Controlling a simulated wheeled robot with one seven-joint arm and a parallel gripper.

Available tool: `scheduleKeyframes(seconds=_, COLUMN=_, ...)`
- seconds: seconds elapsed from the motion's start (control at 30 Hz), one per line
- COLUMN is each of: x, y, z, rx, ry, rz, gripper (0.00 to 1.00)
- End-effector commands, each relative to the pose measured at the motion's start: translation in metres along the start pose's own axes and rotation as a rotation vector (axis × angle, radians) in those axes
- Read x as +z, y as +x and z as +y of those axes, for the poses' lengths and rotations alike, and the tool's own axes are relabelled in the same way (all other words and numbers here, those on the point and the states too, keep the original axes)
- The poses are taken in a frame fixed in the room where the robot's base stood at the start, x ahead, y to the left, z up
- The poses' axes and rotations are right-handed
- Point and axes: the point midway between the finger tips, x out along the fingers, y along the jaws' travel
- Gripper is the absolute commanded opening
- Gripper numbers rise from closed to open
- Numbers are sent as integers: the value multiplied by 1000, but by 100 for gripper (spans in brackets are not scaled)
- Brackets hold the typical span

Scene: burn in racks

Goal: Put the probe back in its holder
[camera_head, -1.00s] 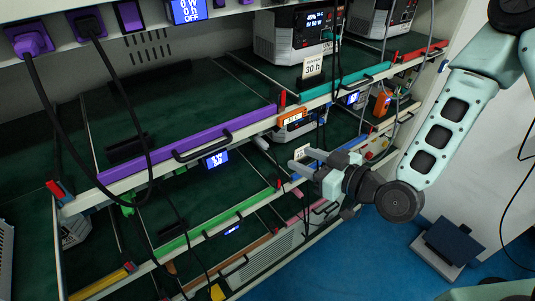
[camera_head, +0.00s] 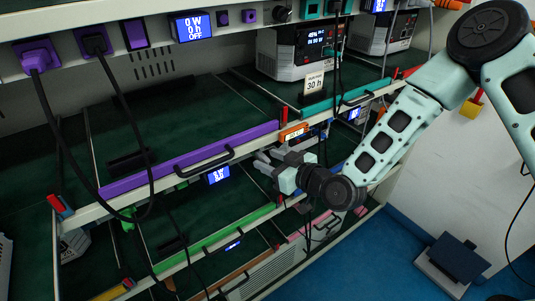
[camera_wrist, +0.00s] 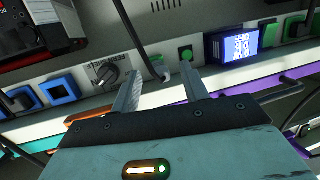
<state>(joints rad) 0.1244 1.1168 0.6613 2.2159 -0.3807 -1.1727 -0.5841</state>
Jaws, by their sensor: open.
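My gripper (camera_head: 264,163) is open and empty in the head view, in front of the rack by the right end of the purple shelf strip. In the wrist view its two fingers (camera_wrist: 160,75) stand apart with nothing between them. A small orange device with a lit display (camera_head: 294,133) sits on the shelf edge just above and right of my gripper; I cannot tell whether it is the probe. A red and yellow piece (camera_head: 473,104) is on the white wall at right; I cannot tell whether it is the holder.
The purple strip with a black handle (camera_head: 190,160) runs along the shelf front. Black cables (camera_head: 130,110) hang before the rack at left. A power unit (camera_head: 295,50) stands on the upper shelf.

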Motion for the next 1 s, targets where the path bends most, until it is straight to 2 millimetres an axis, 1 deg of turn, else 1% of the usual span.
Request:
scheduleKeyframes(seconds=0.1, x=-1, y=9, z=-1, rx=-1, ry=1, rz=-1, gripper=45)
scheduleKeyframes(seconds=0.2, x=0, y=12, z=0, rx=0, ry=0, rz=0, gripper=45)
scheduleKeyframes(seconds=0.47, x=1, y=13, z=0, rx=0, ry=0, rz=-1, gripper=45)
scheduleKeyframes(seconds=0.5, x=1, y=13, z=0, rx=0, ry=0, rz=0, gripper=34)
scheduleKeyframes(seconds=0.57, x=1, y=13, z=0, rx=0, ry=0, rz=0, gripper=17)
scheduleKeyframes(seconds=0.6, x=1, y=13, z=0, rx=0, ry=0, rz=0, gripper=6)
scheduleKeyframes(seconds=0.63, x=1, y=13, z=0, rx=0, ry=0, rz=0, gripper=0)
scheduleKeyframes(seconds=0.77, x=0, y=13, z=0, rx=0, ry=-1, rz=0, gripper=0)
scheduleKeyframes(seconds=0.8, x=0, y=13, z=0, rx=0, ry=-1, rz=0, gripper=9)
scheduleKeyframes(seconds=0.83, x=0, y=13, z=0, rx=0, ry=-1, rz=0, gripper=0)
scheduleKeyframes(seconds=1.0, x=0, y=13, z=0, rx=0, ry=-1, rz=0, gripper=0)
